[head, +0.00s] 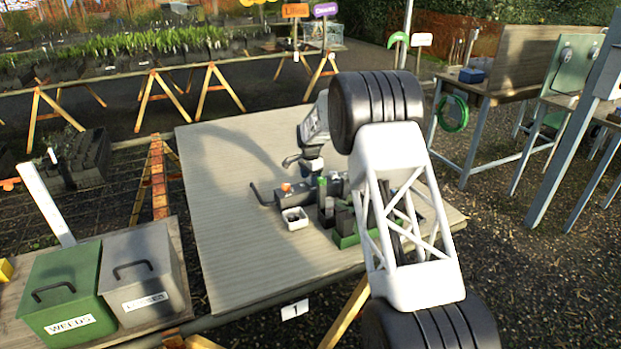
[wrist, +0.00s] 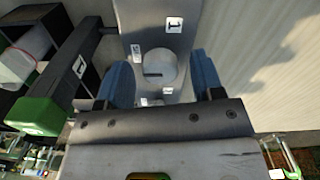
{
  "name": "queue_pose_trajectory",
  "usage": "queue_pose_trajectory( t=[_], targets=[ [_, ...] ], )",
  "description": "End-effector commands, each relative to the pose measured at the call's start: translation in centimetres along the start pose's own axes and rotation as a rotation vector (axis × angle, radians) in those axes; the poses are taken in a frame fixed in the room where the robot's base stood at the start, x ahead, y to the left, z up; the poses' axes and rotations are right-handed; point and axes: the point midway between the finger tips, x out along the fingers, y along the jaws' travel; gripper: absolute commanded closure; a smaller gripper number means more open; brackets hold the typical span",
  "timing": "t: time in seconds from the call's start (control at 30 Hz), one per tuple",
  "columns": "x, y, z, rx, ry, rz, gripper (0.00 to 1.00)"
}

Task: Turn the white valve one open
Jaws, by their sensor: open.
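My gripper (head: 312,166) is over the middle of the table, above a dark grey pipe-like fitting (head: 294,194). In the wrist view the two blue fingers (wrist: 163,80) are apart. An orange cap (head: 286,187) and a green part (head: 322,186) sit on or by the fitting. In the head view no white valve can be made out.
A small white box (head: 295,219) stands in front of the fitting, and a green rack (head: 346,240) with dark blocks is right of it, partly behind my arm. The table's left side (head: 225,220) is clear. Green (head: 60,290) and grey (head: 140,272) bins stand at left.

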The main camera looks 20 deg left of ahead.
Motion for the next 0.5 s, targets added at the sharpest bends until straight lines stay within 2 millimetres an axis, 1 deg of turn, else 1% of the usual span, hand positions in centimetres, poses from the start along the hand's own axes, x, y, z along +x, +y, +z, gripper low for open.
queue_pose_trajectory(
  t=[0.27,0.3,0.37,0.5],
  targets=[
    [0.08,-0.01,0.00,0.000,0.000,-0.001,0.39],
    [0.07,-0.01,0.00,0.000,0.000,-0.001,0.40],
    [0.06,-0.01,-0.01,0.000,0.000,-0.001,0.50],
    [0.05,-0.01,-0.01,0.000,0.000,-0.001,0.71]
  ],
)
